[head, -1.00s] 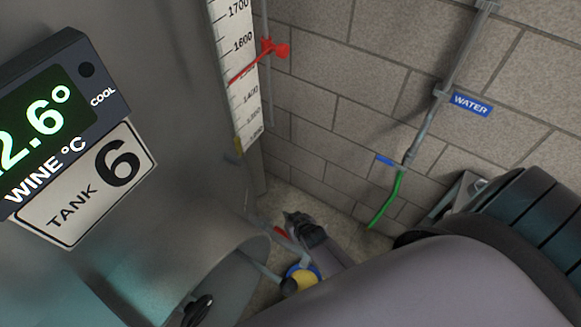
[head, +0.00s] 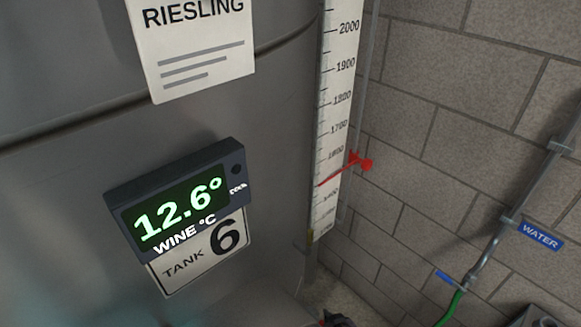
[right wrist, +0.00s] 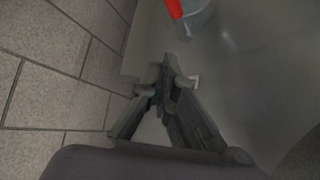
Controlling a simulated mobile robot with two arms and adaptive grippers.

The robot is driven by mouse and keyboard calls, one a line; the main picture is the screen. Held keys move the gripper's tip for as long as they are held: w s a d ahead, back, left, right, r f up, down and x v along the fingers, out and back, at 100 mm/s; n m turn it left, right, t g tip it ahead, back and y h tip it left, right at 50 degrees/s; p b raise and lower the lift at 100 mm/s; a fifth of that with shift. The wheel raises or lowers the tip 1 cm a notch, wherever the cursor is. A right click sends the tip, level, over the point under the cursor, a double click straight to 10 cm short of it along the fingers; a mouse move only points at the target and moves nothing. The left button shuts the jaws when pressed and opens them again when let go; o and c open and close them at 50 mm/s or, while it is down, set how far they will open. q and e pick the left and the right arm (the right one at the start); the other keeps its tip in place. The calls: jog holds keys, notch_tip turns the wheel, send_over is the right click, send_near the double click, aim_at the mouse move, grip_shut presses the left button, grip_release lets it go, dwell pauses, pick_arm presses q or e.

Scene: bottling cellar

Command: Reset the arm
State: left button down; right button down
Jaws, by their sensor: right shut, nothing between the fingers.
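My right gripper (head: 338,320) shows only as a dark tip at the bottom edge of the head view, low by the foot of the tank. In the right wrist view its fingers (right wrist: 163,78) meet at the tips, shut and empty. A red handle (right wrist: 174,9) on a grey pipe fitting lies beyond the fingertips, apart from them. The rest of my right arm is out of the head view. My left gripper is in neither view.
The steel tank (head: 60,190) fills the left, with a 12.6° display (head: 180,212), a tank 6 plate (head: 200,262) and a Riesling sheet (head: 195,45). A level scale (head: 337,110) with red pointer (head: 361,161) stands before the block wall (head: 440,150). A water pipe (head: 492,255) runs at right.

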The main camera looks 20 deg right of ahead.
jog(key=s+f+n+g+b, duration=0.1)
jog(key=s+f+g+b, duration=0.1)
jog(key=s+f, duration=0.5)
jog(key=s+f+n+g+b, duration=0.1)
jog(key=s+f, duration=0.7)
jog(key=s, duration=0.9)
jog(key=s+f+n+g+b, duration=0.1)
jog(key=s+f+g+b, duration=0.2)
jog(key=s+f, duration=0.4)
jog(key=s+g, duration=0.1)
jog(key=s, duration=0.5)
jog(key=shift+f+g+y, duration=0.25)
jog(key=shift+g+y, duration=0.05)
jog(key=shift+s, duration=0.1)
